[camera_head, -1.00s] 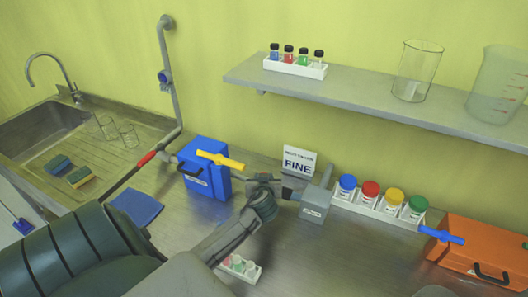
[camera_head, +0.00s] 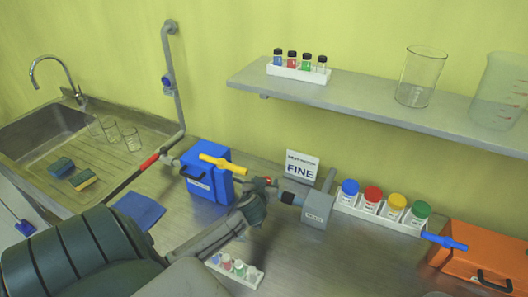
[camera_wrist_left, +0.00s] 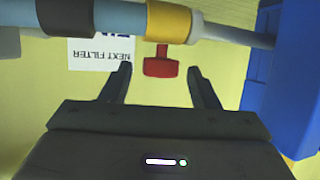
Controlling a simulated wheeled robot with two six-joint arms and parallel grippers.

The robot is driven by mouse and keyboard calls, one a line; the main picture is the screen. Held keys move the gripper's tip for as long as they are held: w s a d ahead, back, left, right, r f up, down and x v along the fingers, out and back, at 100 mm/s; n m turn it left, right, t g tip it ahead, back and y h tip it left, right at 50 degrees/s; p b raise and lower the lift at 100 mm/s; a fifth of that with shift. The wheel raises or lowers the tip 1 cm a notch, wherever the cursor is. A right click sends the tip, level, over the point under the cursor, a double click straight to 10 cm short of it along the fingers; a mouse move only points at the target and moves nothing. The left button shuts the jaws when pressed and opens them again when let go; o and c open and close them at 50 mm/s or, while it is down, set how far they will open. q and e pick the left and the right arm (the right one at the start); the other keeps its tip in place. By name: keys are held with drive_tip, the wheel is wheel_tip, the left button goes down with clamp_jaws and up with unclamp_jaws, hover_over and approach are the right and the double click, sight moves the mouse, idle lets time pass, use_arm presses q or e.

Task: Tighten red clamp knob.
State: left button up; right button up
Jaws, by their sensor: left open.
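The red clamp knob (camera_wrist_left: 161,66) is a T-shaped handle on a short stem. In the left wrist view it hangs from the yellow collar (camera_wrist_left: 169,22) on a light pipe. My left gripper (camera_wrist_left: 160,76) is open, with one finger on each side of the knob; both fingers look apart from it. In the head view my left gripper (camera_head: 256,190) is between the blue box and the grey box, and only a small red spot of the knob (camera_head: 267,180) shows there. My right gripper is not in view.
The blue box (camera_head: 207,184) with a yellow handle stands left of the gripper. The grey box (camera_head: 317,210) and FINE sign (camera_head: 302,166) are right. A white vial rack (camera_head: 240,279) lies below the arm. Colour-capped jars (camera_head: 372,199) stand further right.

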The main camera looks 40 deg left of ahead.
use_arm(q)
drive_tip(key=b+v, duration=0.3)
drive_tip(key=v, duration=0.7)
drive_tip(key=shift+s+d+b, duration=0.2)
drive_tip(key=shift+s+b, duration=0.15)
drive_tip(key=shift+b, duration=0.05)
drive_tip(key=shift+r, duration=0.1)
